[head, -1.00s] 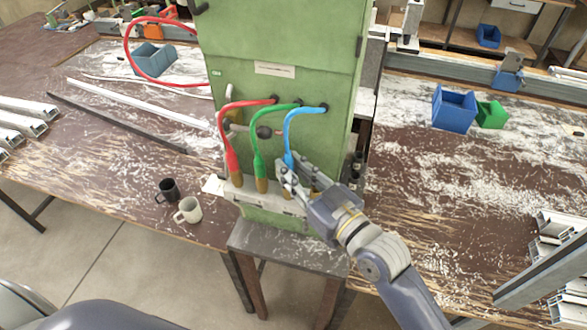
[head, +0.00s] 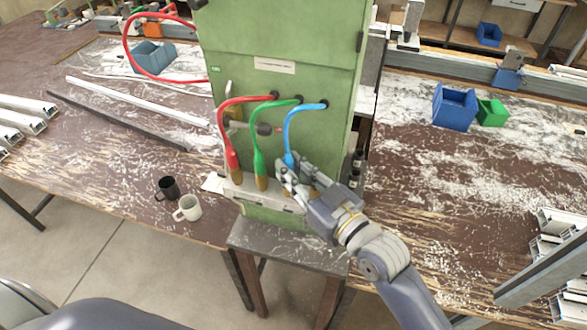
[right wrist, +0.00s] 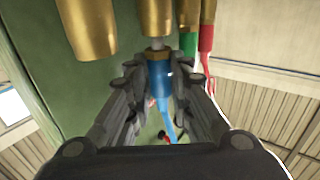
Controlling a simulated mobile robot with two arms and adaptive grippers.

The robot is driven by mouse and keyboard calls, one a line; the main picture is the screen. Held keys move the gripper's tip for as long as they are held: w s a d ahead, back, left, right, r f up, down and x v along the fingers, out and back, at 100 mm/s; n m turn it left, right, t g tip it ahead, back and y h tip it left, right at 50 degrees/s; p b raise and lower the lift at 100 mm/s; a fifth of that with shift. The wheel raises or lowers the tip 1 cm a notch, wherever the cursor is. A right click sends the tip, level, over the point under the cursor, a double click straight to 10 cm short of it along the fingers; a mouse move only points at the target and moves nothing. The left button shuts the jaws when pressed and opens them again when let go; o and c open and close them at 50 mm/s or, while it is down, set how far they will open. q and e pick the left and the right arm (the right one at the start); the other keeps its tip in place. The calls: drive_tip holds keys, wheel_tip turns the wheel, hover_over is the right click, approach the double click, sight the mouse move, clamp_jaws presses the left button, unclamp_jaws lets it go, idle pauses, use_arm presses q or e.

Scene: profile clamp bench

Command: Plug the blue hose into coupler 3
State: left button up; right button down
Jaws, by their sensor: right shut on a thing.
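The blue hose (head: 291,122) arches from a port on the green machine (head: 285,35) down into my right gripper (head: 285,170). The gripper is shut around the hose's blue end (right wrist: 160,78). In the right wrist view a short grey metal tip (right wrist: 157,45) shows between that end and a brass coupler (right wrist: 155,15), the third along the row. The tip is in line with it and at its mouth; I cannot tell how deep it sits. In the head view the fingers mostly hide this coupler. My left gripper is out of view.
The red hose (head: 224,125) and green hose (head: 258,140) stand in the brass couplers to the left. A bare brass coupler (right wrist: 88,25) is close beside my fingers. A black mug (head: 168,188) and a white mug (head: 188,207) stand on the bench at left.

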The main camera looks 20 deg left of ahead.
drive_tip(key=shift+f+b, duration=0.55)
drive_tip(key=shift+f, duration=0.3)
idle(0.6)
drive_tip(key=c, duration=1.4)
unclamp_jaws()
drive_tip(key=shift+o, duration=0.2)
drive_tip(key=shift+d, duration=0.1)
drive_tip(key=p+v, duration=0.1)
drive_tip(key=v, duration=0.8)
drive_tip(key=shift+p, duration=0.3)
